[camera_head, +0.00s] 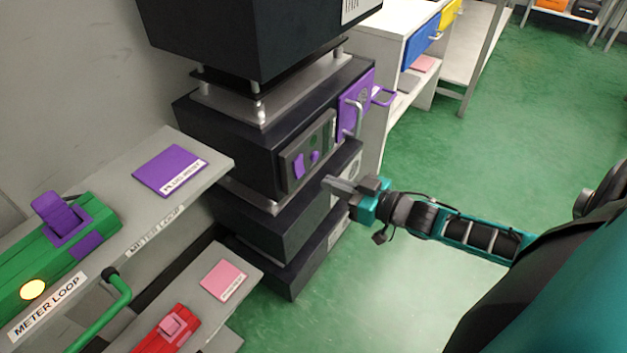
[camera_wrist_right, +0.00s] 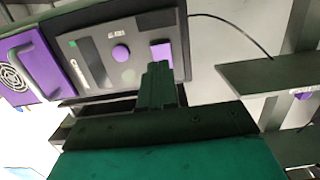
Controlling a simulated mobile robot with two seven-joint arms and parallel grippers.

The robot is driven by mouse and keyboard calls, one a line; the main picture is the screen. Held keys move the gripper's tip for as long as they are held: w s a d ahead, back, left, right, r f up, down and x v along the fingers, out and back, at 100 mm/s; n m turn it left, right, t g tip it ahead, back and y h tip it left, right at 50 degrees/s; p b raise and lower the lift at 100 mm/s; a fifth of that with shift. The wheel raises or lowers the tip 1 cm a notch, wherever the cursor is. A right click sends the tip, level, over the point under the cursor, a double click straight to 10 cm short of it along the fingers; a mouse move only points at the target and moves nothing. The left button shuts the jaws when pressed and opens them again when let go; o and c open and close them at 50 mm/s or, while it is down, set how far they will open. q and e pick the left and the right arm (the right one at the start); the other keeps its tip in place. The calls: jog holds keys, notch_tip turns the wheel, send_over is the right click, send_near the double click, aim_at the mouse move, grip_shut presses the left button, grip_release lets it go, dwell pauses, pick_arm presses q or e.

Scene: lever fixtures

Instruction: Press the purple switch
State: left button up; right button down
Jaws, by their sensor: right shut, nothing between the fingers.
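A purple rectangular switch (camera_head: 299,166) is on the grey panel on the front of a dark box in the stack. A round purple knob (camera_head: 314,156) sits beside it. In the right wrist view the switch (camera_wrist_right: 161,51) is just beyond my fingertips and the knob (camera_wrist_right: 121,53) is to its left. My right gripper (camera_head: 328,183) is shut and empty, in front of the panel and pointing at it. A small gap seems to remain between tips and switch; contact is hard to judge. The tips (camera_wrist_right: 158,68) slightly overlap the switch's lower edge in view. My left gripper is not in view.
A purple drawer front (camera_head: 355,105) with a handle is right of the panel. A green fixture (camera_head: 60,245) with a purple lever (camera_head: 61,216) and a shelf with a purple card (camera_head: 170,171) stand at left. Green floor (camera_head: 500,150) is open at right.

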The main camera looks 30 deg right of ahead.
aim_at(301, 173)
jog(key=shift+b+x, duration=0.6)
jog(key=shift+x, duration=2.15)
jog(key=shift+w+a+f, duration=0.1)
jog(key=shift+f, duration=0.05)
jog(key=shift+w+t+b, duration=0.1)
jog(key=shift+t+b, duration=0.2)
jog(key=shift+b, duration=0.15)
